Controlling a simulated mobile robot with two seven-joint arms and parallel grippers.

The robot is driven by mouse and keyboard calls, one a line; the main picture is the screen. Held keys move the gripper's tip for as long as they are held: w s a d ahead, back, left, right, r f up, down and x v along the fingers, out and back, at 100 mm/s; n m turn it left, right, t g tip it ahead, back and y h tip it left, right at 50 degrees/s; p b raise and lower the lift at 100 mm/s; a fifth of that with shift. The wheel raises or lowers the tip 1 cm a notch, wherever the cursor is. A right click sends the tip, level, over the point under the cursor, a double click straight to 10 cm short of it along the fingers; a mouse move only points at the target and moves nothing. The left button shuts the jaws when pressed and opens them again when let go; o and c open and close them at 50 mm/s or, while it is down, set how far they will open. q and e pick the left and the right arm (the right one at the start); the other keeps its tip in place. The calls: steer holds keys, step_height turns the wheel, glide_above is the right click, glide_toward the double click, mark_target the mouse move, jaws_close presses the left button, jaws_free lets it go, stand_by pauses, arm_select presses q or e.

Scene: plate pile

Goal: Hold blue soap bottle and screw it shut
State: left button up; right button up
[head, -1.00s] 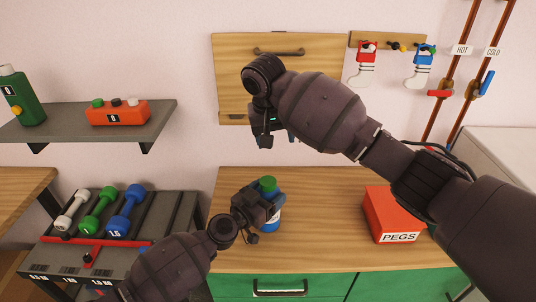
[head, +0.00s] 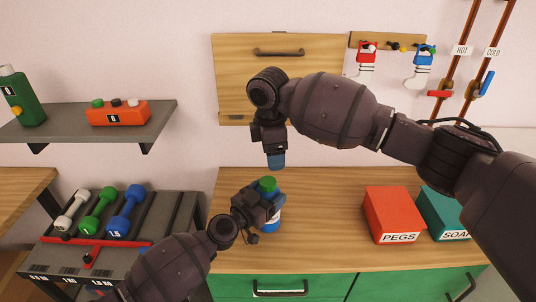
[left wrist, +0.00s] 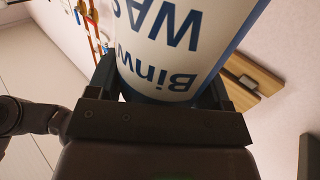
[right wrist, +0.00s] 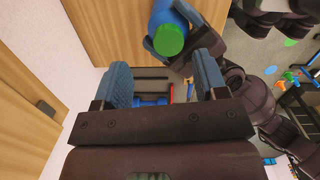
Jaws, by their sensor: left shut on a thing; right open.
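The blue soap bottle (head: 272,219) with a green cap (head: 268,184) stands upright over the wooden counter. My left gripper (head: 266,208) is shut around its body from the left. The left wrist view shows the bottle's white label (left wrist: 175,45) close up between the fingers. My right gripper (head: 276,160) is open and empty, pointing down above the cap and apart from it. In the right wrist view the blue bottle (right wrist: 166,14) and green cap (right wrist: 169,40) lie beyond the two blue fingertips (right wrist: 163,78). Whether the bottle's base touches the counter is hidden.
A red PEGS box (head: 392,214) and a teal SOAP box (head: 444,214) stand right on the counter. A rack with dumbbells (head: 126,210) is at left, below a shelf (head: 90,122). A wooden wall panel (head: 235,75) hangs behind. The counter between bottle and PEGS box is clear.

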mark_target(268, 181)
steer(key=n, duration=0.3)
steer(key=a+n, duration=0.1)
steer(key=shift+s+f+y, duration=0.2)
steer(key=shift+s+y, duration=0.1)
steer(key=shift+s, duration=0.1)
steer(key=n, duration=0.3)
steer(key=shift+a, duration=0.2)
steer(key=shift+f, duration=3.95)
steer(key=c, duration=0.9)
steer(key=shift+c, duration=0.2)
